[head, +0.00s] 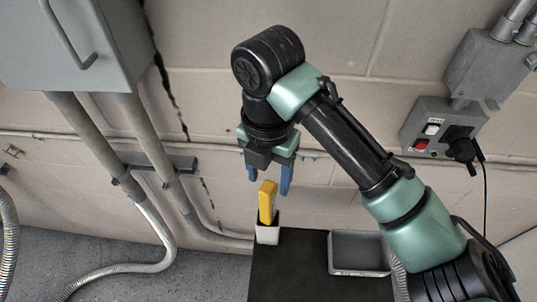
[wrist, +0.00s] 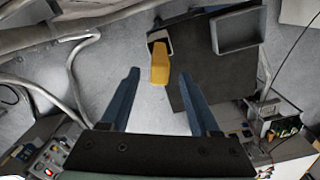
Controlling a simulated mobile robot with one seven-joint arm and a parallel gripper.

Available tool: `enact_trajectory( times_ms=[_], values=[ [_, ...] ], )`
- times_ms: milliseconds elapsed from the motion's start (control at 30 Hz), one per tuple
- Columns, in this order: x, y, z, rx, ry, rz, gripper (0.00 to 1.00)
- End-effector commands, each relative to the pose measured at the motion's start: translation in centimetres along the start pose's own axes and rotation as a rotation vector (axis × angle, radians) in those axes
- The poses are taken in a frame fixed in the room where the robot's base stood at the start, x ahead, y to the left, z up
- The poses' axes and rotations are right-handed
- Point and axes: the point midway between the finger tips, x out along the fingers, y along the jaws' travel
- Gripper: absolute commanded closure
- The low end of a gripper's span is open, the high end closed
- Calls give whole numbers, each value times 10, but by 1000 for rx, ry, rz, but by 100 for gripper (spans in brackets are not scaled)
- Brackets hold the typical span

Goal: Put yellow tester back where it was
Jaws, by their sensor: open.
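The yellow tester (head: 267,201) stands upright in a small white holder (head: 267,233) at the back left corner of a black tabletop. The tester also shows in the wrist view (wrist: 160,64), its lower end in the holder (wrist: 160,38). My gripper (head: 268,180) is open and empty, with its two blue fingers pointing down above the tester. In the wrist view the fingers (wrist: 160,95) are spread wide, and the tester lies between and beyond their tips, apart from both.
The black tabletop (head: 300,275) holds a grey open tray (head: 358,270) to the right of the holder. A grey conduit (head: 150,170) and a wall cabinet are at left. A switch and plug box (head: 430,128) is on the wall at right.

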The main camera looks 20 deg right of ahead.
Motion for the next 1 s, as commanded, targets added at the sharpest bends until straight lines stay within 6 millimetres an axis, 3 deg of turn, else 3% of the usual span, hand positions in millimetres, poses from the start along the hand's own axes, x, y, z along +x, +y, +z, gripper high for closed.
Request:
enact_trajectory(
  times_ms=[100, 333, 1000],
  values=[
    [-25, 0, 1, 0, -5, -1, 38],
    [-50, 0, 1, 0, -2, 0, 38],
    [-54, 0, 0, 0, 1, 1, 38]
  ],
)
